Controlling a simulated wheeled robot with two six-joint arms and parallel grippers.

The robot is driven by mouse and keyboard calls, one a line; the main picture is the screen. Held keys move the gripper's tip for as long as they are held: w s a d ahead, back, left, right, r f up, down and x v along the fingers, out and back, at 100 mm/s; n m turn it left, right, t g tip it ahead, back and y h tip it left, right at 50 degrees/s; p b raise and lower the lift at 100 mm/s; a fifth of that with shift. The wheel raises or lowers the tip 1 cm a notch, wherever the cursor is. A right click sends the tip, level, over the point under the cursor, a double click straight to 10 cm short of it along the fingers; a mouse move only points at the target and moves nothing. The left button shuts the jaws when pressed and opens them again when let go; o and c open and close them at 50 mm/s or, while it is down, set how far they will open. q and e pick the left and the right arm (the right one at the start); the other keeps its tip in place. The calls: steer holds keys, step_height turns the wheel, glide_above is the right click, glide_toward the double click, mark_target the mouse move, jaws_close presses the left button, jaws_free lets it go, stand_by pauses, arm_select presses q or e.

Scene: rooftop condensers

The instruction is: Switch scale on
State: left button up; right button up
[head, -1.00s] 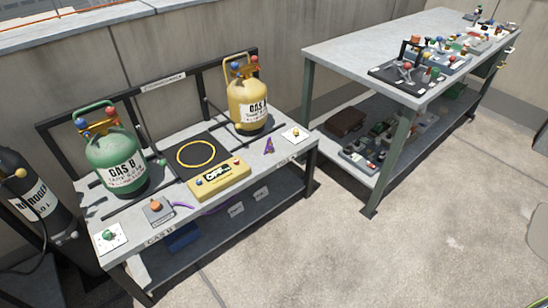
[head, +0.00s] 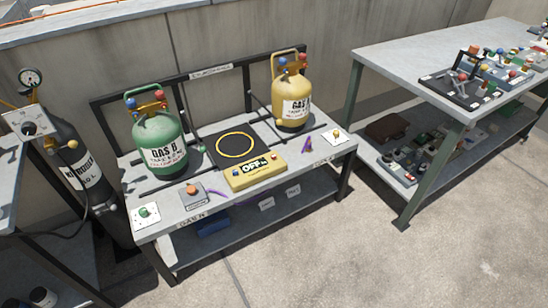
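The yellow scale unit (head: 255,173) sits at the front middle of the grey bench. Its dark display reads OFF, and an orange-red button and a blue button show on its top. Behind it is the black scale platform (head: 222,154) with a yellow ring (head: 235,145). A green cylinder marked GAS B (head: 158,145) stands upright left of the platform. A yellow cylinder marked GAS A (head: 291,98) stands upright to its right. Neither of my grippers is in the head view.
A small grey box with an orange knob (head: 192,194) and a white plate with a green knob (head: 146,214) are at the bench's left front. A black nitrogen cylinder (head: 86,175) stands left. A second table (head: 430,55) with tools is at right. Concrete floor in front is clear.

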arm_select(q)
steer(key=shift+a, duration=0.1)
steer(key=c, duration=0.7)
steer(key=shift+s, duration=0.1)
jaws_close()
steer(key=shift+s, duration=0.15)
stand_by(0.5)
